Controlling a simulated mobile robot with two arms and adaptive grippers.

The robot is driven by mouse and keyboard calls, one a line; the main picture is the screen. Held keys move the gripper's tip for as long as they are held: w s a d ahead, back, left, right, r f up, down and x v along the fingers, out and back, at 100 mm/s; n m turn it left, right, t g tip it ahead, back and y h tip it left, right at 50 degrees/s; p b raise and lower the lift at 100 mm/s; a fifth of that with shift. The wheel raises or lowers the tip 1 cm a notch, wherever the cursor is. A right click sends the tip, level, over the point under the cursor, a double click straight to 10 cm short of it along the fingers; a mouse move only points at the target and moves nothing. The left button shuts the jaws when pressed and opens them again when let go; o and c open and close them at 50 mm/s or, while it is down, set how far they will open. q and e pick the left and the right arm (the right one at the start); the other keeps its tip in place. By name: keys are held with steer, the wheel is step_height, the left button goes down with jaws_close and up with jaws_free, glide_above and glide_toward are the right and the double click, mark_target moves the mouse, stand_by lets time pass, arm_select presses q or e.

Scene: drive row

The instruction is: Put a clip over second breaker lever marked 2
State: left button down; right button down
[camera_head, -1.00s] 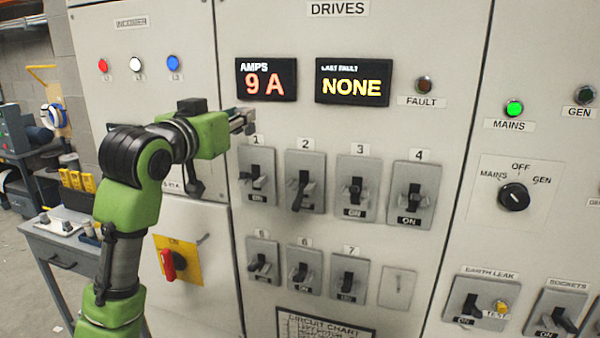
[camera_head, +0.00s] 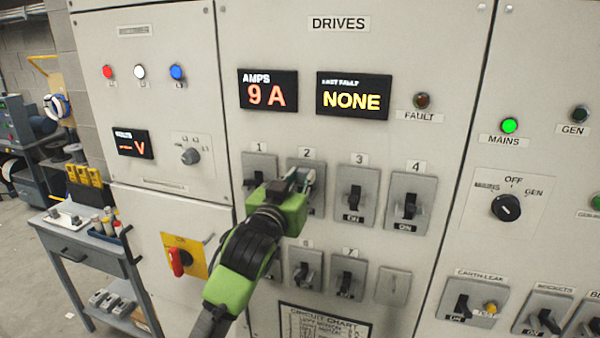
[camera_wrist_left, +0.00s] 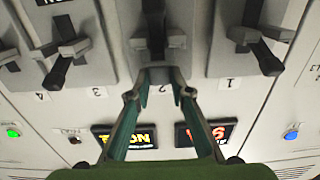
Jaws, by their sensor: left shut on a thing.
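The second breaker (camera_head: 306,166), under the label 2 (camera_head: 307,153), is mostly hidden behind my left gripper (camera_head: 302,182) in the head view. In the left wrist view, which is upside down, its dark lever (camera_wrist_left: 153,30) stands just beyond the fingertips. My left gripper (camera_wrist_left: 160,88) is shut on a small grey clip (camera_wrist_left: 162,74), in line with that lever and beside the label 2. I cannot tell whether the clip touches the lever. My right gripper is not in view.
Breakers 1 (camera_head: 260,168), 3 (camera_head: 356,193) and 4 (camera_head: 410,202) flank it closely. A lower breaker row (camera_head: 347,276) lies beneath. A grey cart (camera_head: 85,250) stands at the left, beside a yellow plate with a red handle (camera_head: 180,262).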

arm_select(q)
steer(key=shift+a+f, duration=0.1)
steer(key=shift+f, duration=0.05)
steer(key=c, duration=1.8)
jaws_free()
steer(key=shift+f, duration=0.15)
